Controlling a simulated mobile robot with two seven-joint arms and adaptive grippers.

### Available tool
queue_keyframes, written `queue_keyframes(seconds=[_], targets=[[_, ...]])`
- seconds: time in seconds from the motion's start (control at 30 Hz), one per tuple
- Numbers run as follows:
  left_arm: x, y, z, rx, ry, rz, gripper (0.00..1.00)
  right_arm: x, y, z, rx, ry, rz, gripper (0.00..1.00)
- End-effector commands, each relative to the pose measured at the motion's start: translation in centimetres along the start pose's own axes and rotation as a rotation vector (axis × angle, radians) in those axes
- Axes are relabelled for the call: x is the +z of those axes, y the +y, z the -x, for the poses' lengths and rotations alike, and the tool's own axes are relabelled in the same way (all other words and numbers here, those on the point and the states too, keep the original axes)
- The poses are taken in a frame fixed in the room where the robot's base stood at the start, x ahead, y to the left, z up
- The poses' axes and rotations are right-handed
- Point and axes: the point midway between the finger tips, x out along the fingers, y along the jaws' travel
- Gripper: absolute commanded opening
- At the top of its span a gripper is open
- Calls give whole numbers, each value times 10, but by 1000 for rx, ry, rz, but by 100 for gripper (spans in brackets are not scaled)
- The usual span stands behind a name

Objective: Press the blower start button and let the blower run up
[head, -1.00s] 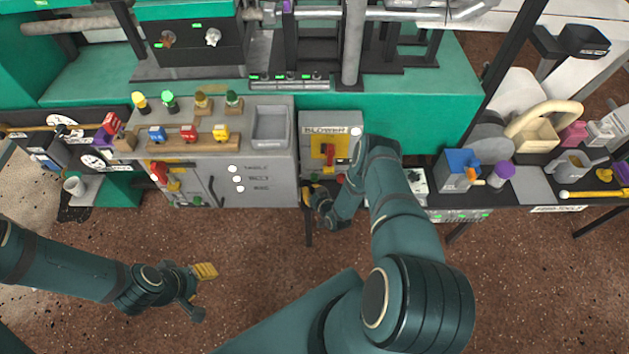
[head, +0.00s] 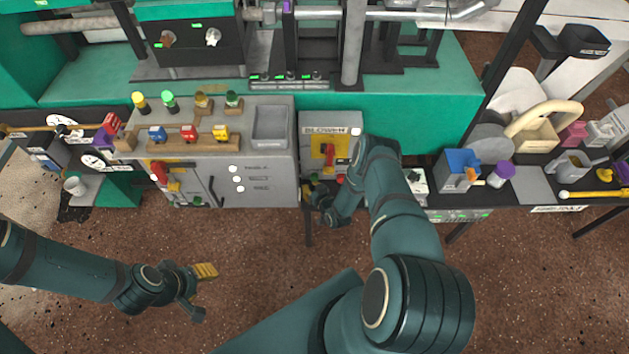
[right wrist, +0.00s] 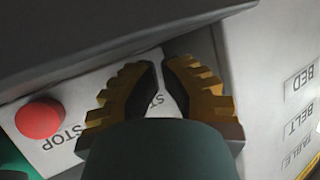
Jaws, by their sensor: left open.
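The grey blower box (head: 345,122) stands against the machine in the head view, with a yellow plate and a red-orange switch handle (head: 329,152) on it. My right gripper (head: 314,188) is at the box's lower edge. In the right wrist view its yellow fingers (right wrist: 161,62) are almost together, with only a narrow gap and nothing seen between them. They lie over a white label plate, close to its surface; contact cannot be told. A red STOP button (right wrist: 40,118) is left of them. The start button is not seen clearly. My left gripper (head: 201,288) is open and empty above the floor.
A grey cabinet (head: 262,172) with white buttons is left of the blower box; its BED, BELT and TABLE labels show in the right wrist view. A blue-sided box (head: 458,165) and a purple-lidded cup (head: 502,172) are on the right bench. Floor in front is clear.

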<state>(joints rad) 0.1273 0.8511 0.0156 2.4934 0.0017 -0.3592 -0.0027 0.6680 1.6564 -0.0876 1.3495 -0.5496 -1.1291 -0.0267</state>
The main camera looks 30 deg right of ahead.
Motion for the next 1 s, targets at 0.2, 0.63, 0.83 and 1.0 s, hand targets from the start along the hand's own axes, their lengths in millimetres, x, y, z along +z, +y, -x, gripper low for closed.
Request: queue_keyframes(seconds=[0.2, 0.63, 0.83, 1.0], targets=[[0, 0, 0, 0, 0, 0, 47, -1, 1, -2, 0, 0, 0, 0], [0, 0, 0, 0, 0, 0, 47, -4, 3, -6, 0, 2, 1, 0], [0, 0, 0, 0, 0, 0, 47, -4, 3, -7, 0, 2, 1, 0], [0, 0, 0, 0, 0, 0, 47, -4, 3, -6, 0, 2, 1, 0]])
